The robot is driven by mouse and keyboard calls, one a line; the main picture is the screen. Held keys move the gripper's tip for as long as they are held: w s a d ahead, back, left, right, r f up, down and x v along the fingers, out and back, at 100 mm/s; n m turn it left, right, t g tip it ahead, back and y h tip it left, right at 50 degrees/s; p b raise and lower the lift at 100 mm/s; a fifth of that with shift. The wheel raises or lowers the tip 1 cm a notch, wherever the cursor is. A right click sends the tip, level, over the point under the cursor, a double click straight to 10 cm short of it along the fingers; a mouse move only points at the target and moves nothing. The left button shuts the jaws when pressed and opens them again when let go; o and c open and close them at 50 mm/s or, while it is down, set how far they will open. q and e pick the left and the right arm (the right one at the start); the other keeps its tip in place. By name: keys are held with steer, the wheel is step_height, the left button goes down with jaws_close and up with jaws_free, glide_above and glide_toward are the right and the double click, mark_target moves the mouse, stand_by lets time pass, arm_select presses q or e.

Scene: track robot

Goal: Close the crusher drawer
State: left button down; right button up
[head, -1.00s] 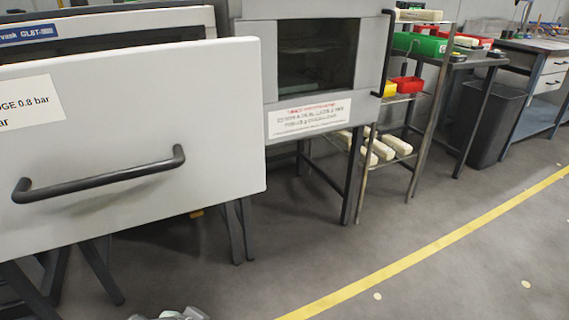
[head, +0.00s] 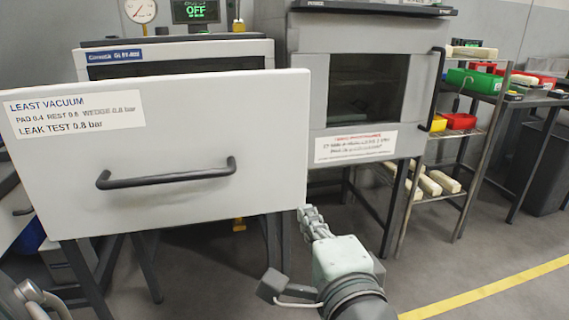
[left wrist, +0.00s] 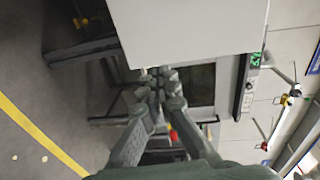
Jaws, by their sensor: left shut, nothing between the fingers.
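The crusher drawer (head: 170,215) stands out toward me in the head view, with a gap behind its broad white front. The front carries a dark bar handle (head: 167,174) and a printed vacuum label. My left gripper (head: 308,218) is shut and empty, just right of the drawer front's lower right corner. In the left wrist view its closed fingers (left wrist: 157,82) overlap the lower edge of the white panel (left wrist: 190,25); I cannot tell whether they touch. The handle does not show there. My right gripper is not in view.
The drawer's housing (head: 180,52) is behind it, with a gauge (head: 140,10) above. A grey windowed cabinet (head: 300,55) stands to the right on dark legs. A shelf rack (head: 484,140) holds coloured bins. Floor is open near the yellow line (head: 490,288).

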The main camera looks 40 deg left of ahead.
arm_select(q)
step_height(320, 180, up, 3)
steer(key=s+y, duration=0.1)
glide_toward(279, 156)
steer(key=shift+y, duration=0.3)
steer(key=x, duration=0.7)
steer(key=shift+d+f+b, duration=0.1)
steer(key=shift+f+b, duration=0.2)
steer(key=shift+b, duration=0.1)
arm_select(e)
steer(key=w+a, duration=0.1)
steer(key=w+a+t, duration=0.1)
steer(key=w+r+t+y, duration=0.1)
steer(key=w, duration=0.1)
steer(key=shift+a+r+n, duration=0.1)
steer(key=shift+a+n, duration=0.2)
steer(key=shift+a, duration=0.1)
